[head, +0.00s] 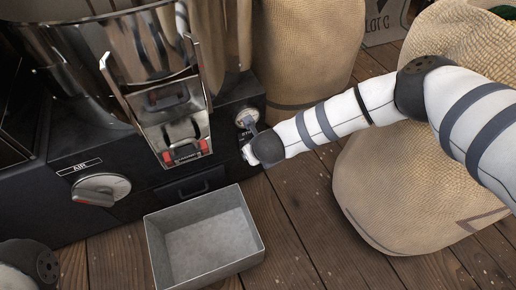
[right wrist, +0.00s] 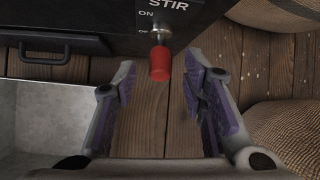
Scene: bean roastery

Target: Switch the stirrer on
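The stirrer switch is a small lever with a red tip (right wrist: 160,65) on the black roaster front, under the label STIR with ON and OFF marks. In the right wrist view the lever hangs down, its red end below the OFF mark. In the head view its round metal plate (head: 246,118) shows, and my right arm partly hides the lever. My right gripper (right wrist: 160,82) is open, with one purple-padded finger on each side of the red tip and a gap on both sides. In the head view its fingers are mostly hidden behind my wrist. My left gripper is not in view.
A grey open tray (head: 205,240) stands on the wooden floor below the roaster front. An AIR knob (head: 100,188) is at the left, and a metal chute (head: 165,100) is above the tray. Burlap sacks (head: 385,190) stand to the right and behind.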

